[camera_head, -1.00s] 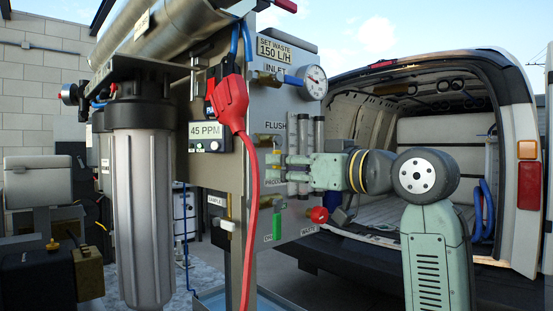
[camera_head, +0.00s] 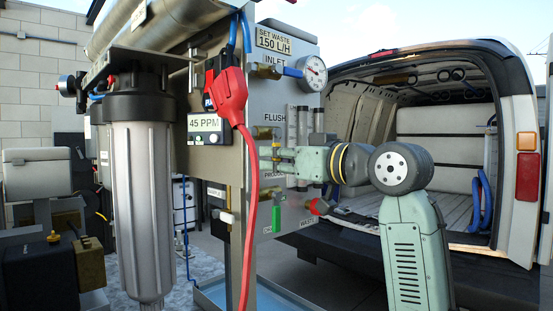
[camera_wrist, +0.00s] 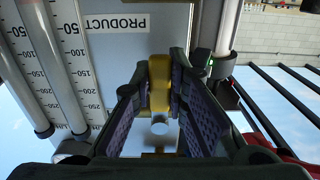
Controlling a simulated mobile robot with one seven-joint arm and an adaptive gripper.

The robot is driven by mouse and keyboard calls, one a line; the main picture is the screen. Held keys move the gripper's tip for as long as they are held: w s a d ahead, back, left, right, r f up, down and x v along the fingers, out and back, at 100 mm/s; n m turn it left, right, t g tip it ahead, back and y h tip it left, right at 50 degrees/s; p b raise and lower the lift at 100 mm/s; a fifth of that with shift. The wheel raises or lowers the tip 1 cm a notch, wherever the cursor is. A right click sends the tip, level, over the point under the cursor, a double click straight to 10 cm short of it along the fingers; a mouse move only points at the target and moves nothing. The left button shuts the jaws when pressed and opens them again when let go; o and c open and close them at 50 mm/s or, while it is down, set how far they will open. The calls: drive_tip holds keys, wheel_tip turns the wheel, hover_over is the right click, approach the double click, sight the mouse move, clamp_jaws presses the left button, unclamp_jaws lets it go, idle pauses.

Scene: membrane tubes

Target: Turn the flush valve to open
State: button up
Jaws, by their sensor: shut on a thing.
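The flush valve (camera_head: 263,133) is a small brass fitting on the grey panel, just under the FLUSH label. My gripper (camera_head: 268,158) reaches in from the right below that label. In the wrist view, my gripper (camera_wrist: 160,112) is shut on a yellow handle (camera_wrist: 159,82), one finger on each side. The handle lies between the FLUSH and PRODUCT labels, so it appears to be the flush valve's handle. A pale round end shows just below it in the wrist view. The fingers hide much of the handle in the head view, and its exact angle is hard to tell.
A red plug and cable (camera_head: 232,98) hang left of my gripper. The pressure gauge (camera_head: 312,73) is above it. Clear flow tubes (camera_wrist: 72,60) stand close beside it. A green handle (camera_head: 276,219) and a red-ended valve (camera_head: 318,207) are below. The open van (camera_head: 440,150) stands behind.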

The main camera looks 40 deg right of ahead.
clamp_jaws()
